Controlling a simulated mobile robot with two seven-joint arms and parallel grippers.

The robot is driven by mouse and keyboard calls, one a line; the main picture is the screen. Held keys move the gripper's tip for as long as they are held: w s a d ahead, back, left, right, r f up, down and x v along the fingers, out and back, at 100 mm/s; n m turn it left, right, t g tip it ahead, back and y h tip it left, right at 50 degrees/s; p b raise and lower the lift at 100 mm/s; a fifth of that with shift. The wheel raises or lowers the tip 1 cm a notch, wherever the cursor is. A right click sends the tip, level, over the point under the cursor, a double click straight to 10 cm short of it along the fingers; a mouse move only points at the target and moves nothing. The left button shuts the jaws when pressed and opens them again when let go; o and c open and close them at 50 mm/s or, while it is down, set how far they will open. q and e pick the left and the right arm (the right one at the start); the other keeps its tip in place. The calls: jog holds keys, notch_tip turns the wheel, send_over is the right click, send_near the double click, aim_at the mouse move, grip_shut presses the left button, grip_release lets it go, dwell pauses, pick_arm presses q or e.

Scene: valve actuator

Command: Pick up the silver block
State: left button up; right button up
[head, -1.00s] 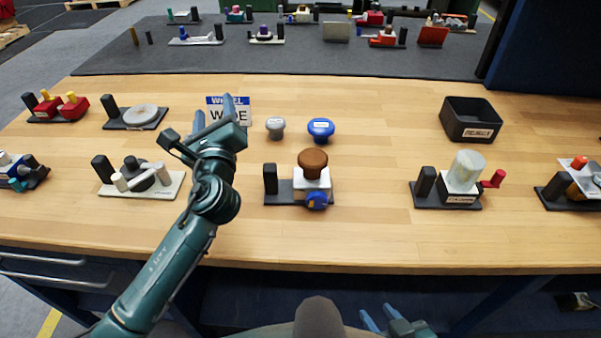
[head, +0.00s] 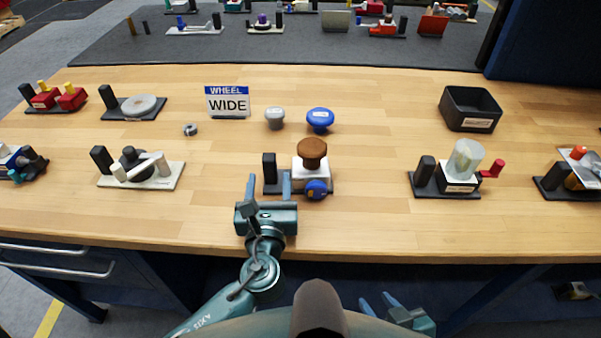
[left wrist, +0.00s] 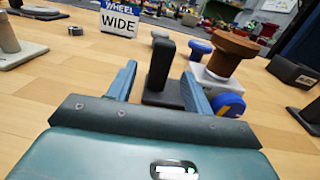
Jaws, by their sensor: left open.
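No single piece is plainly a silver block. A silver-white block (head: 311,176) carries a brown knob (head: 312,148) and a blue round part (head: 316,189), with a black post (head: 269,172) beside it on the same base. My left gripper (head: 268,183) is open in front of this unit. In the left wrist view the black post (left wrist: 162,68) appears between the fingers; I cannot tell whether it is touched. Another unit at the right has a silver-grey cylinder (head: 466,158). My right gripper (head: 379,302) is low at the bottom edge, fingers apart and empty.
A small grey nut (head: 190,129) lies left of the grey knob (head: 274,117) and blue knob (head: 320,118). The WHEEL WIDE sign (head: 228,102) stands behind. A black bin (head: 470,108) is at the right. Bare table lies between the middle and right units.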

aim_at(270, 161)
pick_arm(q)
jog(key=w, duration=0.6)
jog(key=shift+w+a, duration=0.25)
jog(key=shift+w, duration=0.1)
jog(key=shift+c, duration=0.3)
grip_shut()
jog(key=shift+r, duration=0.1)
